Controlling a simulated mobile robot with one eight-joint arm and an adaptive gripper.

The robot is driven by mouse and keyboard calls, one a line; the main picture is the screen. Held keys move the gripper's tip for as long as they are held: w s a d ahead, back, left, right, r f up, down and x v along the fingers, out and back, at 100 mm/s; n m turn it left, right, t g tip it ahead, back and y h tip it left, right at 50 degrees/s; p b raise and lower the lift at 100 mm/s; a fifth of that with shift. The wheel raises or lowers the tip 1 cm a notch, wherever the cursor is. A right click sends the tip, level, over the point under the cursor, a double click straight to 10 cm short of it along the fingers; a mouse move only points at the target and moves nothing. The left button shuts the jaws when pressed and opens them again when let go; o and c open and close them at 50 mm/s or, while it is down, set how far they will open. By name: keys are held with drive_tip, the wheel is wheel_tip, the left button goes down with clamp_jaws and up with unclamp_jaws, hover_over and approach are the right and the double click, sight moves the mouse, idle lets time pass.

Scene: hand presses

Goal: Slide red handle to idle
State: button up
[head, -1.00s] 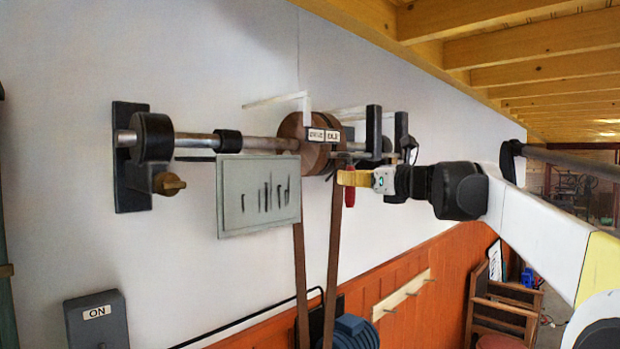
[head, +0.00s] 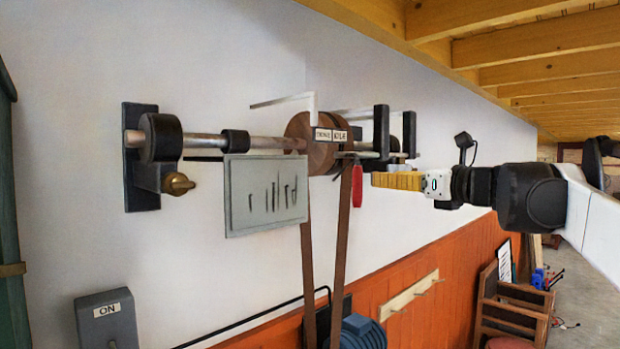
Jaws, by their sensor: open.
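The red handle (head: 357,187) hangs below the shaft, just right of the belt. Above it a label plate reads "DRIVE" on the left and "IDLE" (head: 340,136) on the right. The brown pulleys (head: 312,158) sit behind the plate, and the brown belt (head: 340,235) runs down from them. My gripper (head: 375,180), with yellow fingers, is open just to the right of the handle, near its upper part. A small gap shows between fingertips and handle; I cannot tell the depth between them.
A steel shaft (head: 210,141) runs along the white wall, with black brackets (head: 381,130) near my gripper. A grey ON box (head: 107,320) and blue motor (head: 360,333) are lower down.

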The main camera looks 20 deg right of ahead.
drive_tip(key=shift+s+d, duration=0.15)
drive_tip(key=shift+s, duration=0.5)
drive_tip(key=shift+s+d, duration=0.15)
drive_tip(key=shift+s, duration=0.45)
drive_tip(key=s+a+f+n+g+b, duration=0.15)
drive_tip(key=a+f+n+b, duration=0.45)
drive_tip(key=f, duration=0.9)
drive_tip(key=s+a+f+n+g+y+b, duration=0.1)
drive_tip(key=a+f+n+g+b, duration=0.25)
drive_tip(key=a+f+b, duration=0.75)
drive_tip(key=s+a+f+n+g+b, duration=0.2)
drive_tip(key=a+f+n+b, duration=0.3)
drive_tip(key=f, duration=1.3)
drive_tip(key=s+a+f+n+g+h+b, duration=0.1)
drive_tip(key=s+f+n+b, duration=0.3)
drive_tip(key=f, duration=0.9)
drive_tip(key=s+a+f+n+g+h+b, duration=0.1)
drive_tip(key=s+f+n+b, duration=0.3)
drive_tip(key=f+n+b, duration=0.4)
drive_tip(key=s+a+f+n+g+h+b, duration=0.1)
drive_tip(key=s+f+n+b, duration=0.4)
drive_tip(key=f, duration=1.5)
drive_tip(key=shift+a+n+h+b, duration=0.75)
drive_tip(key=shift+n+b, duration=0.3)
drive_tip(key=shift+n, duration=0.1)
drive_tip(key=shift+r, duration=0.1)
